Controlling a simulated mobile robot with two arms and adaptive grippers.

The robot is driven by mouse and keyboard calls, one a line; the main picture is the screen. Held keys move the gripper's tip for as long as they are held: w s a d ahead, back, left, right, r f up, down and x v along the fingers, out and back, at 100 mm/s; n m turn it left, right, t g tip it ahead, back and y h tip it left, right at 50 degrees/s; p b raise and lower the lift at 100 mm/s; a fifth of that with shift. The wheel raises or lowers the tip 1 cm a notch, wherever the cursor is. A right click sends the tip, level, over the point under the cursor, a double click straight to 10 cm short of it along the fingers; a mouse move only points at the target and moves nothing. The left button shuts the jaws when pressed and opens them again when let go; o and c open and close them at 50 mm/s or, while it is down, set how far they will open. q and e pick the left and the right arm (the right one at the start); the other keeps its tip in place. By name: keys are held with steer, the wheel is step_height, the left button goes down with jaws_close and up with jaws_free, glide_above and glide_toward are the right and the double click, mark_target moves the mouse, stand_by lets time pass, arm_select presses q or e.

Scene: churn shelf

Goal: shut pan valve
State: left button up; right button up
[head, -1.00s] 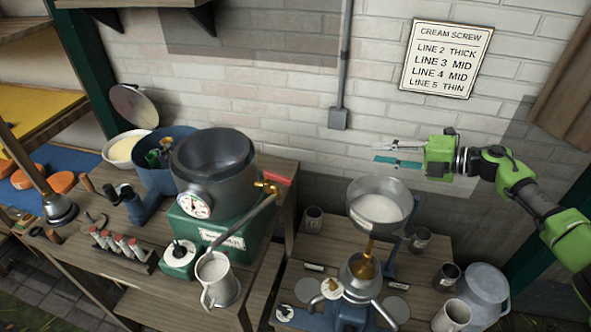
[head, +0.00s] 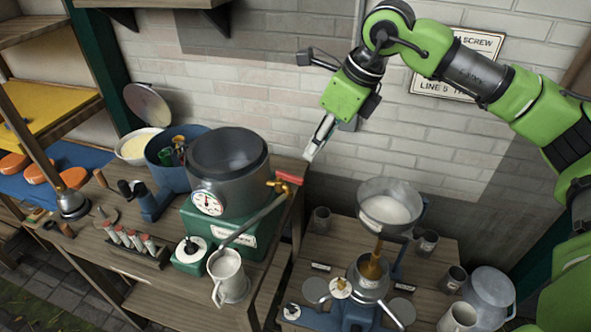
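The pan (head: 228,160) is a grey metal vessel with a round dial gauge (head: 207,203), set on a green base (head: 222,226). Its valve (head: 287,178) is brass with a red lever handle, on the pan's right side. The lever lies roughly level and points right. A grey pipe or spout (head: 250,218) slopes from below the valve towards a metal jug (head: 230,276). My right gripper (head: 314,150) points down just above and right of the red handle, seemingly apart from it. Its fingers show nearly edge-on, so their opening is unclear. My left gripper is not in view.
A separator with a bowl of white liquid (head: 388,210) stands on the lower right table, among several metal cups. A wall sign (head: 455,62) is partly behind my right arm. A blue tub (head: 180,150) and a rack of red-capped vials (head: 130,243) are left of the pan.

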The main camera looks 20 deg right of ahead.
mark_target(296, 177)
steer(key=p+x, duration=0.3)
steer(key=x, duration=0.6)
steer(key=shift+a+f, duration=0.2)
steer(key=shift+w+a+f, duration=0.1)
steer(key=shift+w+f, duration=0.1)
steer(key=shift+f, duration=0.4)
jaws_close()
